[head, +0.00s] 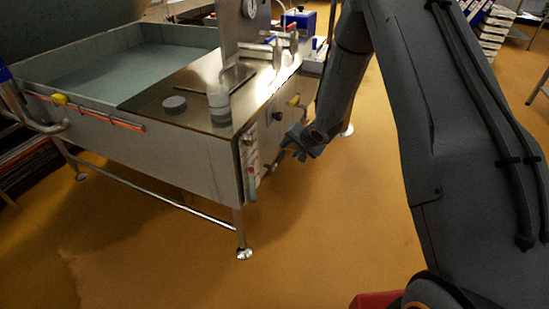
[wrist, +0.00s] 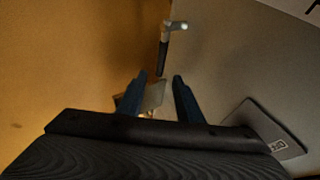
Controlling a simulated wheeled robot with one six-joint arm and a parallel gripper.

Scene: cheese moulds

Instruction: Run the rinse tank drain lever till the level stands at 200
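The steel rinse tank (head: 190,165) stands left of my arm, with pale water in its basin (head: 130,70). A narrow upright level gauge (head: 251,172) is on its near end panel; its figures are too small to read. My gripper (head: 284,158) is beside that panel, low down. In the wrist view, my gripper (wrist: 160,88) has its two dark fingers apart. A lever with a black grip (wrist: 163,58) and bright metal end lies just beyond the fingertips, roughly in line with the gap. A pale grey piece (wrist: 154,97) shows between the fingers; I cannot tell what it is.
A yellow knob (head: 294,100) and a black knob (head: 277,116) are on the end panel. The orange floor (head: 330,230) in front is clear.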

